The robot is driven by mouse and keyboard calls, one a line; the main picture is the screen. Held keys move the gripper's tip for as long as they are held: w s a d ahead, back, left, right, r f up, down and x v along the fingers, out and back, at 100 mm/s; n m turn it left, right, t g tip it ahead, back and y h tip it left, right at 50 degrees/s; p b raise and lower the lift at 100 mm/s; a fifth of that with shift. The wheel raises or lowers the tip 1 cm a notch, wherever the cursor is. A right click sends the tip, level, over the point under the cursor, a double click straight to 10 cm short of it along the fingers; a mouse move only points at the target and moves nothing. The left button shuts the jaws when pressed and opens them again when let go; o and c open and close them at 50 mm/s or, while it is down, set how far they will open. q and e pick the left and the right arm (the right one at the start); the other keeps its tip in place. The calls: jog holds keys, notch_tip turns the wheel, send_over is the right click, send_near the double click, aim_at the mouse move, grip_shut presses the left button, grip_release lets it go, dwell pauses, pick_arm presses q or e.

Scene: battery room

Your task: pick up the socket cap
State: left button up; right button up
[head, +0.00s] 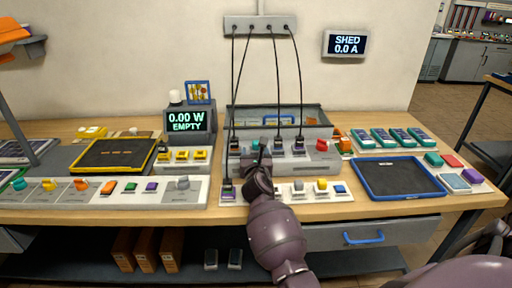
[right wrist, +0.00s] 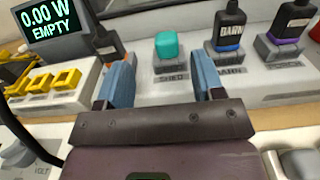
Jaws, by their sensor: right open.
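The socket cap, a small teal block (right wrist: 167,45), sits upright on a grey socket marked SHED in the right wrist view. In the head view it is mostly hidden by my gripper. My right gripper (right wrist: 162,82) is open and empty, its two blue-grey fingers apart. The cap shows beyond the fingertips and between them in the picture, with no contact visible. In the head view the right gripper (head: 262,152) is over the front of the grey socket unit (head: 310,160). My left gripper is not in view.
A black plug with a blue band (right wrist: 229,28) stands in the BARN socket, right of the cap. Black cables hang from a wall strip (head: 260,24) to the plugs. A display (head: 186,121) reads 0.00 W EMPTY. A blue-rimmed tray (head: 374,196) lies to the right.

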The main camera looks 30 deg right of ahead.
aim_at(256, 145)
jog(key=x, duration=0.2)
jog(key=b+x, duration=0.1)
jog(key=x, duration=0.2)
jog(key=shift+s+d+f, duration=0.15)
jog(key=shift+d+f, duration=0.05)
jog(key=shift+f, duration=0.05)
jog(key=shift+d+r, duration=0.1)
jog(key=shift+d, duration=0.05)
